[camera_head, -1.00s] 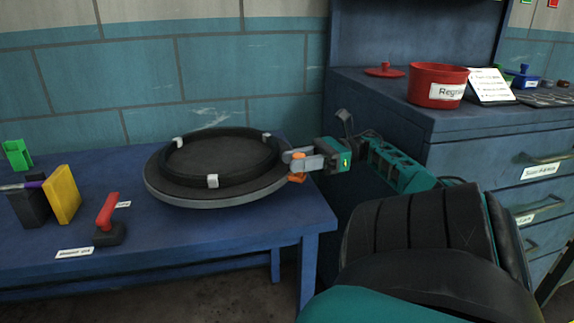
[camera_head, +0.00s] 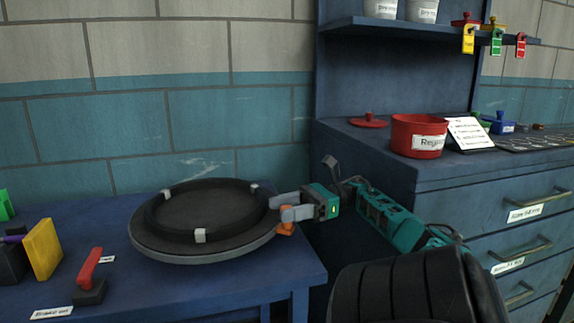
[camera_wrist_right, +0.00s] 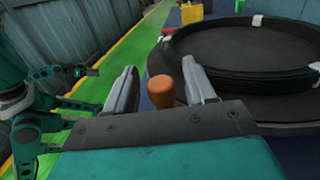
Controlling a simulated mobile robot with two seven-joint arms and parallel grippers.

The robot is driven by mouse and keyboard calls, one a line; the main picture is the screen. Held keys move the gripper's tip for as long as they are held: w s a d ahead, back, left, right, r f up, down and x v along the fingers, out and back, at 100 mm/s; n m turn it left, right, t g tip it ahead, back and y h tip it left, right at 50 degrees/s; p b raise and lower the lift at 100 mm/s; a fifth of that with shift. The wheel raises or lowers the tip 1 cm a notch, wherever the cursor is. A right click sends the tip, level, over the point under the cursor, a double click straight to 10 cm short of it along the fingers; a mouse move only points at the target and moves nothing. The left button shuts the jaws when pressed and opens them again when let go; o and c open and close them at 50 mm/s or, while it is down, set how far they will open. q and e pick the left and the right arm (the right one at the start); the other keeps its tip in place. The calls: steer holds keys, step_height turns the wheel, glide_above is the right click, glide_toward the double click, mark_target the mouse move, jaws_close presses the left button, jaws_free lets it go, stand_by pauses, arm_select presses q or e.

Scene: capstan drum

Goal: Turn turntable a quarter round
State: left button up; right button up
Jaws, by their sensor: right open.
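The turntable (camera_head: 160,249) is a dark round disc with a raised black ring and pale clips, on the blue table. An orange knob (camera_head: 287,229) stands at its right edge. My right gripper (camera_head: 276,207) is open at that edge, its fingers pointing left over the disc. In the right wrist view the orange knob (camera_wrist_right: 160,91) stands upright between the two spread fingers, with a gap to the left finger; contact on the right is unclear. A teal arm (camera_wrist_right: 75,72) at the left of the wrist view appears to be my left one; its jaws are too small to read.
On the table's left are a yellow block (camera_head: 43,249) and a red-handled item (camera_head: 89,270). A blue drawer cabinet (camera_head: 470,185) stands right of the table, with a red pot (camera_head: 418,136) on it.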

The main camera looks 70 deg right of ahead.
step_height(320, 180, up, 19)
steer(key=p, duration=0.4)
steer(key=shift+c, duration=0.2)
